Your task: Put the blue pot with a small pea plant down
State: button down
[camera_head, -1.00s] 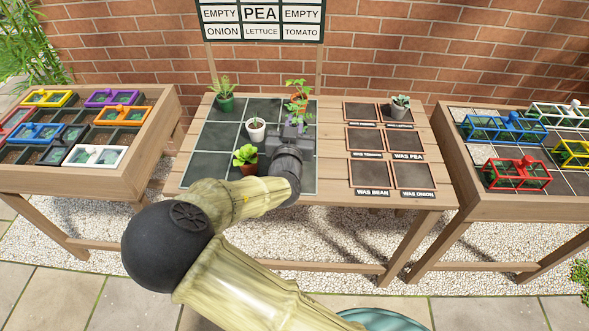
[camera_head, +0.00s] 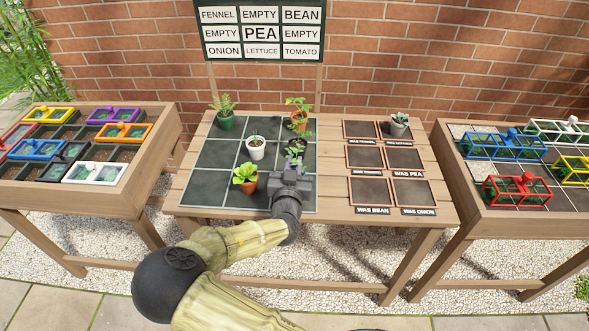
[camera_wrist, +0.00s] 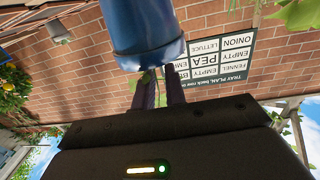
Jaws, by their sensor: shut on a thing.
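The blue pot (camera_wrist: 146,38) fills the top middle of the wrist view, close to the camera. My gripper (camera_head: 293,168) is shut on it, and the fingers show below it in the wrist view (camera_wrist: 160,88). In the head view my gripper hides most of the pot. Its small plant (camera_head: 295,149) shows just beyond the jaws, over the right column of the dark gridded tray (camera_head: 211,154). I cannot tell whether the pot touches the tray. The tray plan board (camera_head: 262,31) has PEA in its middle cell.
A white pot (camera_head: 256,149) stands in the tray's middle cell. A terracotta pot with leafy plant (camera_head: 247,186) is front middle, a green pot (camera_head: 227,122) back left, and another terracotta pot (camera_head: 299,123) back right. Framed squares (camera_head: 373,191) lie right; a grey pot (camera_head: 398,129) stands there.

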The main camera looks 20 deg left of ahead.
jog(key=shift+f, duration=0.9)
jog(key=shift+f, duration=0.15)
jog(key=c, duration=1.5)
grip_release()
jog(key=shift+o, duration=0.2)
jog(key=s+d, duration=0.2)
jog(key=s, duration=0.9)
jog(key=shift+s+b, duration=0.4)
jog(key=shift+b, duration=0.05)
